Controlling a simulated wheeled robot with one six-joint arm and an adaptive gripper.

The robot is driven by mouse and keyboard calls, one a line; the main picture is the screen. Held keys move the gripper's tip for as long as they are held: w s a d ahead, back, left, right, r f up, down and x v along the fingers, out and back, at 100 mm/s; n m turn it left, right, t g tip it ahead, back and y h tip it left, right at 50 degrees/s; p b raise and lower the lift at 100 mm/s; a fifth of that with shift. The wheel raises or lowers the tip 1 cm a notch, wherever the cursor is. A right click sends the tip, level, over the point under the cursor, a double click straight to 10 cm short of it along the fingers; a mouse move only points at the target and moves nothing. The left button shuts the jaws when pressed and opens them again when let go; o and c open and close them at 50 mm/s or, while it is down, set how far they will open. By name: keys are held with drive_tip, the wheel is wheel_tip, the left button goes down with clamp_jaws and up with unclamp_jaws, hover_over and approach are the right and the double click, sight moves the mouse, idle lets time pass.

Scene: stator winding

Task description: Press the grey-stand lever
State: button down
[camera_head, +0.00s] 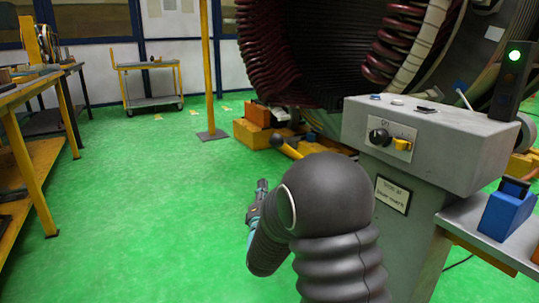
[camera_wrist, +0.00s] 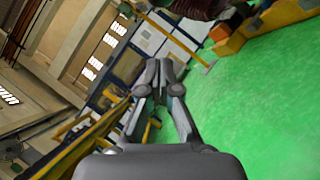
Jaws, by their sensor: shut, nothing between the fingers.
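The grey stand (camera_head: 425,135) is at the right of the head view, with a black knob (camera_head: 378,136), a small yellow part and a label on its front face. A lever with a black ball end (camera_head: 275,142) and a yellow rod (camera_head: 291,152) sticks out to the left, low beside the stand. Its inner end is hidden behind my arm, so its joint to the stand cannot be seen. My gripper (camera_head: 262,186) is below and left of the ball in the picture, apart from it. In the wrist view my gripper's fingers (camera_wrist: 159,72) are closed together and empty.
The large stator (camera_head: 310,50) with dark red coils stands behind. A yellow post (camera_head: 206,70), a cart (camera_head: 150,85) and workbenches (camera_head: 40,90) are left. Green floor is clear between.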

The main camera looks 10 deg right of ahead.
drive_tip(key=s+d+r+p+x, duration=0.1)
drive_tip(key=d+x, duration=0.1)
drive_tip(key=x, duration=1)
drive_tip(key=shift+w+d+r, duration=0.2)
drive_tip(key=shift+w+r, duration=0.15)
drive_tip(key=shift+w, duration=0.05)
